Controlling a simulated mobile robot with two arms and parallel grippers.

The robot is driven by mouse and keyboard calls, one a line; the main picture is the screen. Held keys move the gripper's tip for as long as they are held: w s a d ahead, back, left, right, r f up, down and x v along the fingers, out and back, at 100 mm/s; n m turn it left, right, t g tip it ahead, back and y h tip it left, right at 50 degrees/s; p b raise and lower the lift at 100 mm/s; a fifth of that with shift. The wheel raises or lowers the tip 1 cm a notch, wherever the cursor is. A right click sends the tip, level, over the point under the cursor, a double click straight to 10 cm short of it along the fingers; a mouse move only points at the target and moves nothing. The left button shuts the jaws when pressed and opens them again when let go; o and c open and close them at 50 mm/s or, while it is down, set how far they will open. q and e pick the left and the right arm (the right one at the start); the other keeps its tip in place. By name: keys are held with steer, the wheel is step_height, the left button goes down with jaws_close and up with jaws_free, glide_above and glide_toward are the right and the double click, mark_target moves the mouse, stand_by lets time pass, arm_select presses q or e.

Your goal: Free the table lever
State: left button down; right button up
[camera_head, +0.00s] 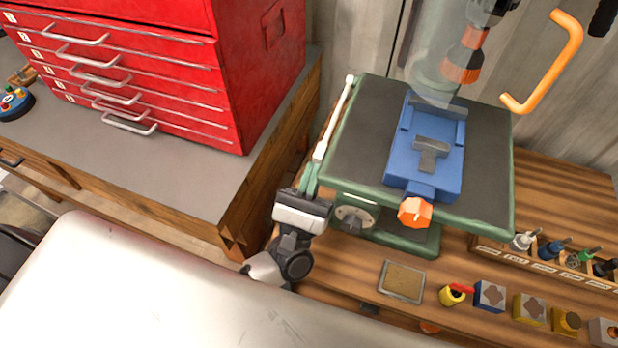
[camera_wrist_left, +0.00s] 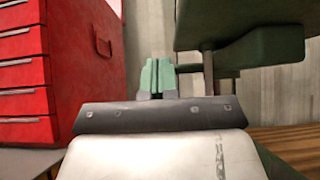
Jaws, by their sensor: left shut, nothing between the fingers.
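The drill press table (camera_head: 490,150) is a dark plate with a green rim, and a blue vise (camera_head: 425,155) with an orange knob (camera_head: 415,212) sits on it. A thin white rod (camera_head: 335,118) runs along the table's left edge. In the left wrist view a grey bar (camera_wrist_left: 208,72) with a short side rod (camera_wrist_left: 188,68) hangs below the green table (camera_wrist_left: 240,25); I cannot tell which part is the lever. My left gripper (camera_head: 312,174) is at the table's left side, shut and empty. Its green fingers (camera_wrist_left: 155,76) are close to the rod; contact is unclear. My right gripper is out of view.
A red drawer cabinet (camera_head: 262,60) stands on a workbench at left. An orange handle (camera_head: 560,60) and clear guard (camera_head: 437,60) are above the table. A wooden bit rack (camera_head: 545,262), a small tray (camera_head: 402,281) and several small blocks occupy the bench at right.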

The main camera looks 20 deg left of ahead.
arm_select(q)
steer(key=shift+w+a+r, duration=0.15)
steer(key=shift+w, duration=0.15)
